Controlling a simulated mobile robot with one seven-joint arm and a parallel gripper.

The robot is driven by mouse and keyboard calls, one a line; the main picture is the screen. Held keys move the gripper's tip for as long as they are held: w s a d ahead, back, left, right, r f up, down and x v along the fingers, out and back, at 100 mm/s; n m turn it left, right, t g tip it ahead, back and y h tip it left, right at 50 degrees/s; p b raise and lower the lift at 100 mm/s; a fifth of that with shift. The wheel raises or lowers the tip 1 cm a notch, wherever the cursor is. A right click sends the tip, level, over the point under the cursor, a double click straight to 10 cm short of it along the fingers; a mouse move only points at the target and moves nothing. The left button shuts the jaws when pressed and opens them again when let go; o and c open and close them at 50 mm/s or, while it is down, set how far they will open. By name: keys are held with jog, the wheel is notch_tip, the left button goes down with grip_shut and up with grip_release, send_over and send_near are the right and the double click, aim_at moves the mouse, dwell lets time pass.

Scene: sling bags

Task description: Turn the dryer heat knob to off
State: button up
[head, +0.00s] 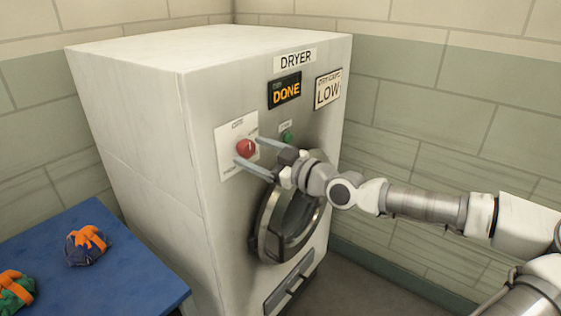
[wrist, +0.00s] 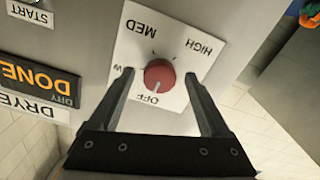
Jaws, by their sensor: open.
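The dryer heat knob (wrist: 159,74) is red and round, on a white dial plate (wrist: 203,48) marked OFF, MED and HIGH. A label ending in W is partly hidden by a finger. A short pale mark on the knob appears to lie on the side toward OFF. The knob also shows in the head view (head: 246,148), on the dryer front (head: 228,225). My gripper (head: 248,150) is open, its two fingers on either side of the knob. In the wrist view my gripper (wrist: 158,76) shows a gap between each finger and the knob; contact is not visible.
A DONE display (head: 285,91), a LOW sign (head: 328,90) and a green button (head: 287,138) are near the knob. The round dryer door (head: 265,225) is below. A blue table (head: 130,275) with bags (head: 87,246) stands at left. A block wall is at right.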

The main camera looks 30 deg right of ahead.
jog(key=v, duration=1.7)
jog(key=shift+a, duration=0.1)
